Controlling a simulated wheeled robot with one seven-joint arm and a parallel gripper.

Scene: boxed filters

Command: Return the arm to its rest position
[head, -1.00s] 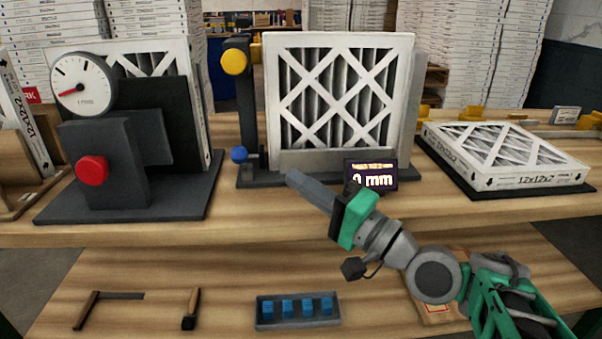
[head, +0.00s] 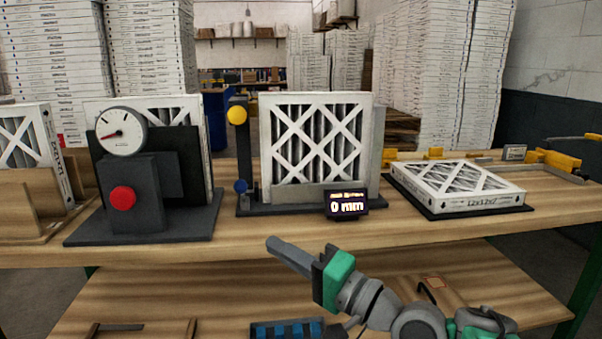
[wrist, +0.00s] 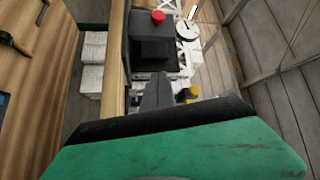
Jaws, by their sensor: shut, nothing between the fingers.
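My gripper (head: 287,255) is green and grey and is shut with nothing between its fingers. In the head view it reaches up and left from the lower right, in front of the bench's front edge. It is clear of the bench things. In the wrist view its grey finger (wrist: 157,92) shows above the green housing and points toward the gauge stand. My arm (head: 365,297) is bent, and its lower links run out of the picture at the bottom right.
The bench (head: 400,231) holds a gauge stand (head: 135,190) with a red button, an upright filter (head: 318,140) behind a display (head: 346,205), and a flat filter (head: 458,185) on a dark mat. A blue-slotted tray (head: 287,330) lies on the lower shelf. Space before the bench's front edge looks free.

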